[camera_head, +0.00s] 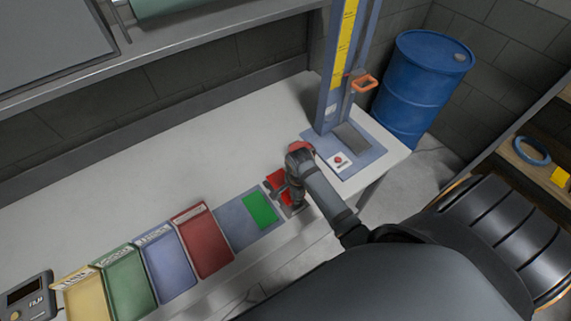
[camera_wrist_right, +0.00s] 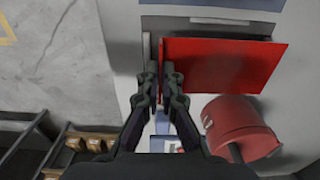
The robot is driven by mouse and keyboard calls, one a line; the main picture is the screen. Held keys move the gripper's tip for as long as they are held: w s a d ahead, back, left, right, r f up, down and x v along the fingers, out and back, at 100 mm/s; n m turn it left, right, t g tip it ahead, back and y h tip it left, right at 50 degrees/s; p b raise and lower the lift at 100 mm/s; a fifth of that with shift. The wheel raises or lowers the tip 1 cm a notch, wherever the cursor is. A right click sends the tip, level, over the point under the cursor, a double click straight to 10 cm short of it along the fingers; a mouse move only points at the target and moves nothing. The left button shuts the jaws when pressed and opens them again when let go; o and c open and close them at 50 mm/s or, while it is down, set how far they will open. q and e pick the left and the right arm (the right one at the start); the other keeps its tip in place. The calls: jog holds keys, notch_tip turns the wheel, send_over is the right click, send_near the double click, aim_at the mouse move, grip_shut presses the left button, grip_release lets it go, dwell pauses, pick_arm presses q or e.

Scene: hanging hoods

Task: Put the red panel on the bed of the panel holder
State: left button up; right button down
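The red panel (camera_head: 276,179) is at the front edge of the white table, right of the green panel. It also shows in the right wrist view (camera_wrist_right: 222,66) as a flat red plate. My right gripper (camera_head: 289,189) is at this panel. In the right wrist view its two fingers (camera_wrist_right: 160,82) are close together at the panel's left edge and look shut on it. A blue upright stand (camera_head: 338,75) with a yellow strip looks like the panel holder. Its flat base (camera_head: 372,157) carries a dark grey plate (camera_head: 352,138) and a red button (camera_head: 338,160). My left gripper is out of view.
A green panel (camera_head: 261,209) lies on a blue-grey mat (camera_head: 238,225). Red (camera_head: 205,240), blue (camera_head: 168,268), green (camera_head: 127,285) and yellow (camera_head: 82,300) trays stand left. An orange handle (camera_head: 363,84) juts from the stand. A blue drum (camera_head: 420,85) stands behind. The table's back middle is clear.

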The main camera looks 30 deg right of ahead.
aim_at(296, 208)
jog(key=shift+s+a+r, duration=0.1)
jog(key=shift+s, duration=0.25)
jog(key=shift+s+f, duration=0.15)
jog(key=shift+f, duration=0.15)
jog(key=shift+w+f, duration=0.15)
jog(key=shift+f, duration=0.6)
jog(key=shift+w+f, duration=0.15)
jog(key=shift+f, duration=0.6)
jog(key=shift+s, duration=0.1)
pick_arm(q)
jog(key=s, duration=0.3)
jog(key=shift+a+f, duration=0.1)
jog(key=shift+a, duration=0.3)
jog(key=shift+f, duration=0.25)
pick_arm(e)
jog(key=shift+f, duration=0.55)
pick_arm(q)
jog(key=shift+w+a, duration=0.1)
pick_arm(e)
jog(key=c, duration=1.4)
grip_release()
jog(key=shift+c, duration=0.2)
